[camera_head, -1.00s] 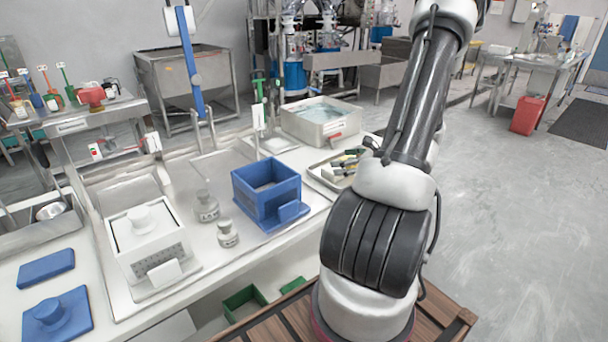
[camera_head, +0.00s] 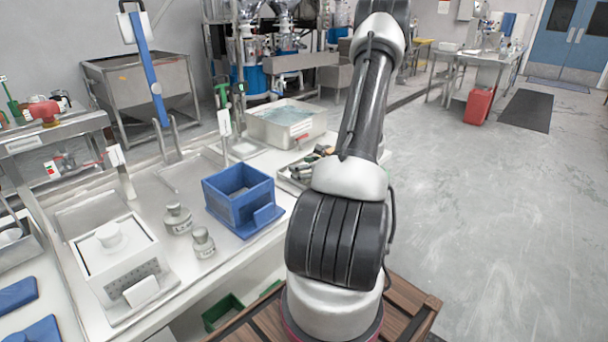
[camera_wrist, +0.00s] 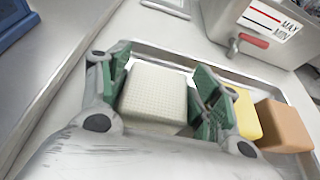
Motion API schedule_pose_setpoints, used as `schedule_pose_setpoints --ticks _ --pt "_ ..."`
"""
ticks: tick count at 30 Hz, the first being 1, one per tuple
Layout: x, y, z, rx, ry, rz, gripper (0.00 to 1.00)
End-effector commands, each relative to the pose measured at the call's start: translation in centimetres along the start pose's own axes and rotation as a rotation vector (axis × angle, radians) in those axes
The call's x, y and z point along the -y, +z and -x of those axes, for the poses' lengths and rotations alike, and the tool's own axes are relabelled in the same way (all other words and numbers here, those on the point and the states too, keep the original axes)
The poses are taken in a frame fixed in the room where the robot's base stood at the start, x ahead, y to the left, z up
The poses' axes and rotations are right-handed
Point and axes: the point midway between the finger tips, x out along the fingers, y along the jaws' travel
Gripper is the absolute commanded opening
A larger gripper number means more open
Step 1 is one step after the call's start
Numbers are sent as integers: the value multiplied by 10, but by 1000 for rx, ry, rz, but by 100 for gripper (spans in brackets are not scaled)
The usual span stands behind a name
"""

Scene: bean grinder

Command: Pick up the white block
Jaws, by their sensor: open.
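The white block (camera_wrist: 153,98) has a dotted face and sits in a shallow metal tray (camera_wrist: 148,48) in the wrist view. My gripper (camera_wrist: 162,84) is open, with one green-padded finger on each side of the block. The left finger is very close to the block's left side; I cannot tell whether it touches. A gap shows between the block and the right finger. In the head view my arm hides the gripper and part of the tray (camera_head: 285,181), and I cannot make out the white block there.
A yellow block (camera_wrist: 246,112) and a brown block (camera_wrist: 283,126) lie just right of the right finger. A metal basin (camera_wrist: 254,42) with a red handle stands behind the tray. A blue box (camera_head: 238,208) stands left of the tray.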

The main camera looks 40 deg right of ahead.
Motion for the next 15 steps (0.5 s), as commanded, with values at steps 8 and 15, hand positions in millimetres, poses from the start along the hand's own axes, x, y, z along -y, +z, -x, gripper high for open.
schedule_pose_setpoints --ticks 8,15 --pt "0 0 0 0 1 0 30" --pt "0 1 1 0 1 1 30"
